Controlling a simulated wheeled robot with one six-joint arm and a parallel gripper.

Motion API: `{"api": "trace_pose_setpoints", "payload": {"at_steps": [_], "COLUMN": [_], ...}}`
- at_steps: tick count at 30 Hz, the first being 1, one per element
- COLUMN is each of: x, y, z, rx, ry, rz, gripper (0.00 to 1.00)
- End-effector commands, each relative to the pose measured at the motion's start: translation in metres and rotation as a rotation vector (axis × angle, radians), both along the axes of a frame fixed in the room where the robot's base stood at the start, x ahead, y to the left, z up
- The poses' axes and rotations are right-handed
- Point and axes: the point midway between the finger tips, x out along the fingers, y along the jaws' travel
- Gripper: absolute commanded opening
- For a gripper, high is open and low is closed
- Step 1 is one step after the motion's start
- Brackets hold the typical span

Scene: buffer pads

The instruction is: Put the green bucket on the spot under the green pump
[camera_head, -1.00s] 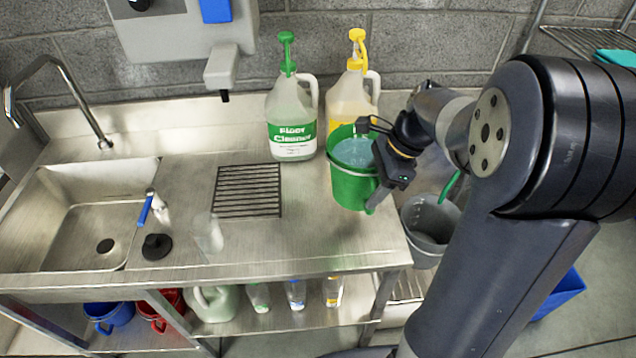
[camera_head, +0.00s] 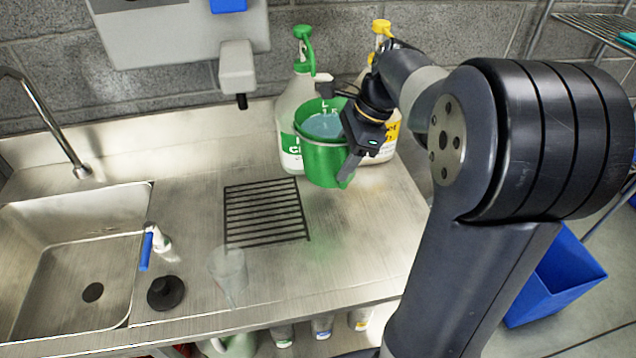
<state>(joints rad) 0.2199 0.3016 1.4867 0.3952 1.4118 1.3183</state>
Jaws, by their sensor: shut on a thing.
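The green bucket (camera_head: 322,160) has what looks like water in it and is held upright above the steel counter, with a green tint on the counter below it. My gripper (camera_head: 348,165) is shut on the bucket's right side; its fingertips are partly hidden. The green pump (camera_head: 304,48) tops a white jug (camera_head: 290,120) behind the bucket, which hides much of the label. The bucket is in front of this jug and a little to its right.
A jug with a yellow pump (camera_head: 381,32) stands behind my arm. A black drain grate (camera_head: 265,210) lies left of the bucket. A clear cup (camera_head: 229,270), a black plug (camera_head: 165,293) and a sink (camera_head: 95,240) are further left. A wall dispenser (camera_head: 238,70) hangs above.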

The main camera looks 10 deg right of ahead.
Motion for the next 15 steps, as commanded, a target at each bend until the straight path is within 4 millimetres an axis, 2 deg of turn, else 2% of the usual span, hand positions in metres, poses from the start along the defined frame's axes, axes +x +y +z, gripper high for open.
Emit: {"api": "trace_pose_setpoints", "payload": {"at_steps": [9,15], "x": [0.001,0.001], "y": [0.0,0.0], "z": [-0.045,-0.055], "rx": [0.001,0.001], "ry": [-0.003,-0.006], "rz": [0.0,0.001], "gripper": [0.0,0.0]}}
